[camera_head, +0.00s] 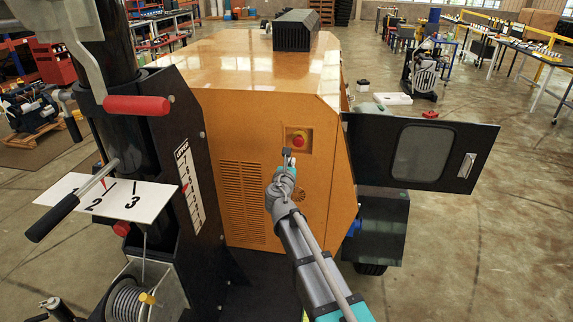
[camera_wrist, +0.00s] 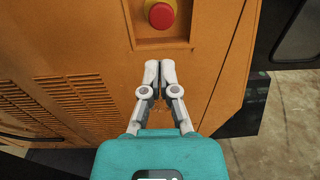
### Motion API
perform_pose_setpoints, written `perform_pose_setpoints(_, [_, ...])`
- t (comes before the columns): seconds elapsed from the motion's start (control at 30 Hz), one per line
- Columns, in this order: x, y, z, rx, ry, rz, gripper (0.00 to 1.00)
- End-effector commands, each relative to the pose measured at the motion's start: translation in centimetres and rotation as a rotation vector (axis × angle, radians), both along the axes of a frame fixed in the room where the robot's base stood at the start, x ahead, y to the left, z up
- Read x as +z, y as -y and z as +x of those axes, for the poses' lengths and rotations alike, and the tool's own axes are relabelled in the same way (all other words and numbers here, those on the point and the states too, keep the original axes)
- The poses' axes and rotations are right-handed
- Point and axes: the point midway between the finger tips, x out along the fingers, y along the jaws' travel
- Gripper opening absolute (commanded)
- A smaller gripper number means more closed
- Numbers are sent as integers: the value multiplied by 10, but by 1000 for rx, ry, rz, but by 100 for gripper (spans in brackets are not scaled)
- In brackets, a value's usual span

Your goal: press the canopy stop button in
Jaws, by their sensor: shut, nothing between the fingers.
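The canopy stop button (camera_head: 299,140) is a red mushroom head on a yellow base, set in a square recess in the orange canopy (camera_head: 255,115). My gripper (camera_head: 287,154) is just below and left of the button in the head view. In the wrist view its fingers (camera_wrist: 160,68) are together, empty, and point up toward the recess, below the button. I cannot tell how far the fingertips are from the panel.
An open dark door with a window (camera_head: 415,155) sticks out to the right of the canopy. Vent slots (camera_wrist: 62,100) are left of my gripper.

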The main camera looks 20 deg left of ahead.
Motion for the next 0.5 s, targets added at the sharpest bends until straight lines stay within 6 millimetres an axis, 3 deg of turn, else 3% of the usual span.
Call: perform_pose_setpoints(0.5, [-3,-16,80,-3,0,0,0])
